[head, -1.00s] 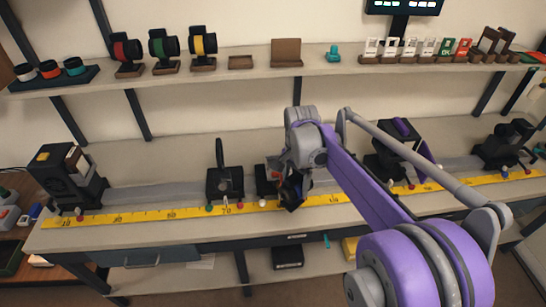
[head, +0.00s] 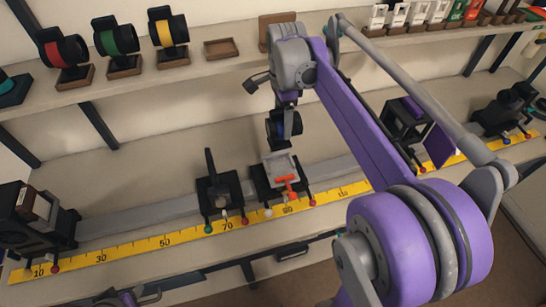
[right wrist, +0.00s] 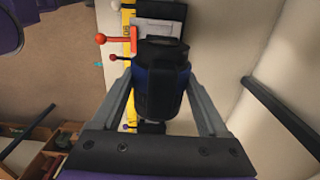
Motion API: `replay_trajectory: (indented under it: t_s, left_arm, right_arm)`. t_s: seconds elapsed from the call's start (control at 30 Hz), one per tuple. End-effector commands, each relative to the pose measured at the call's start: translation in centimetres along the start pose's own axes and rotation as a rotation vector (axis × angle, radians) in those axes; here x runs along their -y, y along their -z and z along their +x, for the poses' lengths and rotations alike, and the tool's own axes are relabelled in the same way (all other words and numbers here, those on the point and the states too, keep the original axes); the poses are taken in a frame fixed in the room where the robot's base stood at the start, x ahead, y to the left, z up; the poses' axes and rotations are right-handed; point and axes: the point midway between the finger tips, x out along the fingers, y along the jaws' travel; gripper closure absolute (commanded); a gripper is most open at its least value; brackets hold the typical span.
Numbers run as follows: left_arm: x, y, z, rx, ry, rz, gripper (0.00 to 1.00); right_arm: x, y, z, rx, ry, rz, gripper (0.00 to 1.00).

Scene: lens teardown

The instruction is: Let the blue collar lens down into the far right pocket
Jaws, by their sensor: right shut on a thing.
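The lens with the blue collar (head: 291,127) hangs in my right gripper (head: 284,112), above and just behind the middle carriage on the rail. In the right wrist view the dark lens (right wrist: 160,78) sits between the two grey fingers of the right gripper (right wrist: 160,100), with its blue collar partly showing. The carriage (head: 281,172) below has a bare grey top and an orange lever. I cannot make out which place is the far right pocket. A purple and grey part at the bottom edge may be my left gripper (head: 126,298); its fingers are not clear.
On the shelf stand lenses with red (head: 63,54), green (head: 112,42) and yellow (head: 167,32) collars, beside a shallow wooden tray (head: 221,48). A post carriage (head: 219,195) stands left of the grey-topped one. A yellow ruler (head: 165,241) runs along the bench front.

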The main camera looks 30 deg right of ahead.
Motion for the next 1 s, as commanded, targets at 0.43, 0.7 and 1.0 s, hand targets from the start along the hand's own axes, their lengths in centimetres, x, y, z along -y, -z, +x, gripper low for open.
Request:
replay_trajectory:
  t_s: [0.43,0.7,1.0]
  left_arm:
    - [0.0,-0.2,0.1,0.002,0.0,0.0,0.5]
    - [0.0,-0.3,0.2,0.003,0.0,0.0,0.5]
    - [0.0,-0.3,0.2,0.003,0.0,0.0,0.5]
  right_arm:
    - [0.0,0.0,2.6,0.0,0.0,-0.001,1.0]
    - [0.0,0.0,6.0,0.0,0.0,-0.001,1.0]
    - [0.1,0.0,9.4,0.0,0.001,-0.001,1.0]
